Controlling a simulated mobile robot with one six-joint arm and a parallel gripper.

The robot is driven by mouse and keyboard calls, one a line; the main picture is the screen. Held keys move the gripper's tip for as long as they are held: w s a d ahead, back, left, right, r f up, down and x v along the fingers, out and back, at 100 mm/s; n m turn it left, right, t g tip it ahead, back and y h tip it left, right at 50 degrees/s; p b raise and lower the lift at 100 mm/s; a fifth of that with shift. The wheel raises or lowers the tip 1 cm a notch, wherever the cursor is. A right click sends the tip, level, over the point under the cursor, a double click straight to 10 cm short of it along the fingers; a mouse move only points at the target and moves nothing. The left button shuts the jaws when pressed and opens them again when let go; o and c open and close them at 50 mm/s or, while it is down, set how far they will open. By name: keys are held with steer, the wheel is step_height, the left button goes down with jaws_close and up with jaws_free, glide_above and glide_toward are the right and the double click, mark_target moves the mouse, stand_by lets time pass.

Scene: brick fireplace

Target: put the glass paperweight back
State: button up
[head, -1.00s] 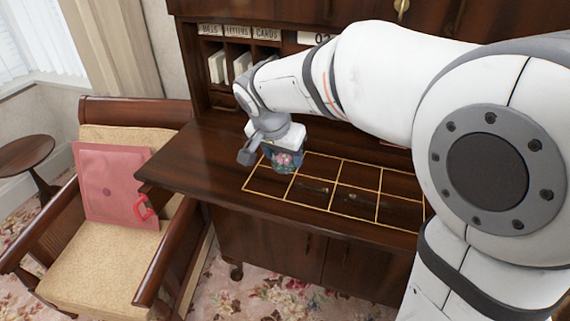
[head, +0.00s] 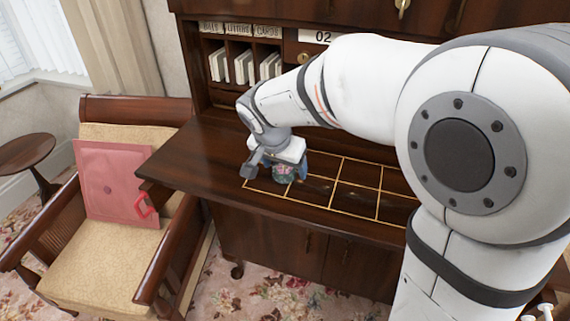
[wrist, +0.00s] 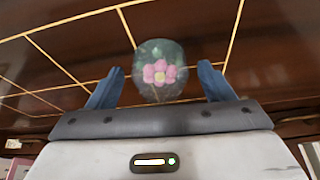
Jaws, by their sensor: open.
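The glass paperweight (head: 284,173) is a clear dome with a pink flower inside. In the head view it is at the left end of the gold-lined grid (head: 335,208) on the desk, low at the desktop. My gripper (head: 287,165) is right over it. In the wrist view the paperweight (wrist: 160,72) is between the two blue fingers of my gripper (wrist: 160,84), with a visible gap on each side. The gripper is open. The paperweight's base and its exact place against the grid lines are partly hidden.
The dark wooden desk (head: 185,158) has pigeonholes (head: 240,65) with papers behind my arm. The visible grid cells to the right look clear. A wooden armchair (head: 85,260) holding a pink folder (head: 112,180) stands at the left, beside a small round table (head: 25,153).

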steer(key=shift+r, duration=0.1)
steer(key=shift+r, duration=0.25)
steer(key=v, duration=1.2)
steer(key=s+d+f+n, duration=0.1)
steer(key=s+d+f, duration=0.1)
steer(key=d, duration=0.1)
steer(key=s+d+f+g, duration=0.1)
steer(key=s+d, duration=0.1)
steer(key=d, duration=0.2)
steer(key=s+d+f+n+y, duration=0.1)
steer(key=s+d+f, duration=0.1)
steer(key=d, duration=0.2)
steer(key=shift+s+d+f+n, duration=0.15)
steer(key=shift+s+f+n, duration=0.15)
steer(key=s+d+f+n, duration=0.1)
steer(key=s+f, duration=0.1)
steer(key=s+d+f, duration=0.2)
steer(key=s, duration=0.1)
steer(key=s+d+f+n+y, duration=0.1)
steer(key=s+d+f, duration=0.1)
steer(key=s, duration=0.1)
steer(key=shift+d+n+g, duration=0.2)
steer(key=shift+n+g, duration=0.1)
